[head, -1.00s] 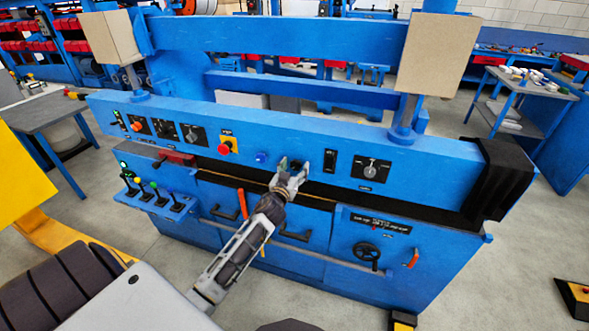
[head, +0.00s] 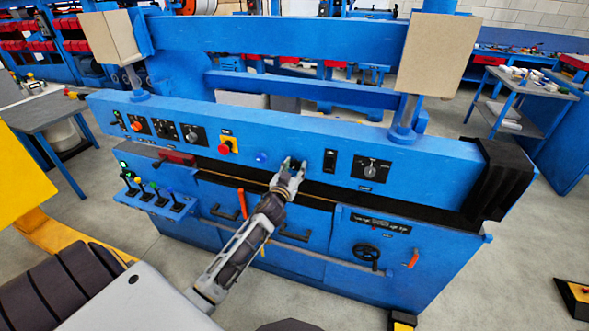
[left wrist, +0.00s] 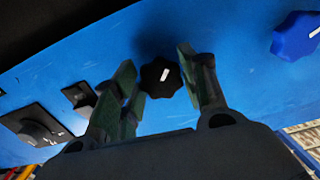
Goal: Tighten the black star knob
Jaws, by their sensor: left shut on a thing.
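The black star knob (left wrist: 160,76) with a white mark sits on the blue panel, between the two fingers of my left gripper (left wrist: 158,66) in the left wrist view. The gripper is shut on the knob, a finger on either side. In the head view my left gripper (head: 294,164) reaches up to the front of the blue machine (head: 315,138) and mostly hides the knob. My right gripper is not in view.
A blue star knob (left wrist: 296,36) is close by; it also shows in the head view (head: 262,158). A red and yellow button (head: 226,147) is farther left, a black rotary switch (head: 371,168) to the right. A handwheel (head: 366,254) is lower down.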

